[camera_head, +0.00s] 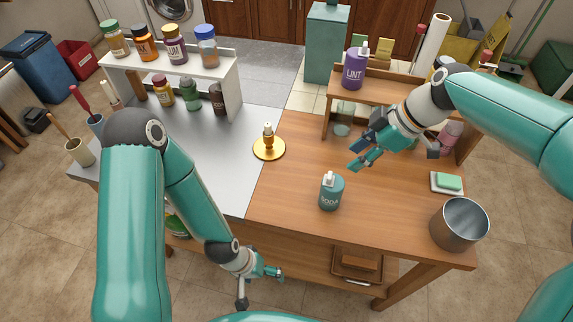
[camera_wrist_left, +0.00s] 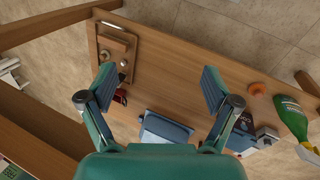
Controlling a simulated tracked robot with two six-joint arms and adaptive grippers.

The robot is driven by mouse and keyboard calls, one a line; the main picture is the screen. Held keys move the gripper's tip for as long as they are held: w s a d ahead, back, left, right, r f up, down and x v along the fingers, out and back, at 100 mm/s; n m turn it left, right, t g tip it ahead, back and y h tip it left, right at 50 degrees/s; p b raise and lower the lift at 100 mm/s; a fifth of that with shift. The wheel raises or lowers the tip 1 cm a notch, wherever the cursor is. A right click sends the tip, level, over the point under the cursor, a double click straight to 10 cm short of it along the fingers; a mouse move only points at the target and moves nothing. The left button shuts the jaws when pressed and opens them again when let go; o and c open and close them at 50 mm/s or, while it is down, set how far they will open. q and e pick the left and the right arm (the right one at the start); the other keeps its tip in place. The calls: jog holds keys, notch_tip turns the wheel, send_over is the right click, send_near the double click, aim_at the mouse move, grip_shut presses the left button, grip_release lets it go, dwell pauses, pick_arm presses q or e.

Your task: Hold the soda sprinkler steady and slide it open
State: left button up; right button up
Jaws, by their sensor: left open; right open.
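The soda sprinkler (camera_head: 331,192) is a teal bottle with a white spout top and the word SODA on it. It stands upright on the wooden part of the table, near its front edge. My right gripper (camera_head: 356,160) is open and empty, behind and to the right of the sprinkler, apart from it. My left gripper (camera_head: 262,288) is low, in front of the table edge, below the tabletop. In the left wrist view the left gripper (camera_wrist_left: 158,88) is open, its fingers wide apart, with the lower shelf beneath. The sprinkler does not show in that view.
A gold plate with a small bottle (camera_head: 268,148) stands behind left. A metal pot (camera_head: 459,224) and a green sponge on a dish (camera_head: 447,182) are at right. A wooden riser (camera_head: 395,92) holds a purple LINT bottle (camera_head: 354,69). The grey tabletop (camera_head: 215,165) is largely clear.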

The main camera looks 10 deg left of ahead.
aim_at(330, 197)
pick_arm(q)
jog(key=w+r+n+h, duration=0.2)
jog(key=w+r+n, duration=0.1)
jog(key=w+r, duration=0.1)
jog(key=w+r+n+h, duration=0.1)
jog(key=w+r+n, duration=0.3)
jog(key=r, duration=0.1)
jog(key=w+a+r+n+h, duration=0.1)
jog(key=w+r+n+h, duration=0.1)
jog(key=w+r+n, duration=0.2)
jog(key=shift+w+r+g+h, duration=0.3)
jog(key=shift+r, duration=0.25)
jog(key=w+r+n+h, duration=0.1)
jog(key=w+r+n, duration=0.1)
jog(key=w+r+n+t+h, duration=0.1)
jog(key=w+n, duration=0.1)
jog(key=w+a+r+n+h, duration=0.1)
jog(key=w+r+n+h, duration=0.1)
jog(key=shift+w+a+r+t, duration=0.1)
jog(key=shift+w+r+t, duration=0.1)
jog(key=shift+r+t, duration=0.1)
jog(key=x, duration=1.6)
jog(key=shift+d+f, duration=0.2)
jog(key=shift+d, duration=0.15)
jog(key=c, duration=1.4)
jog(key=shift+o, duration=0.2)
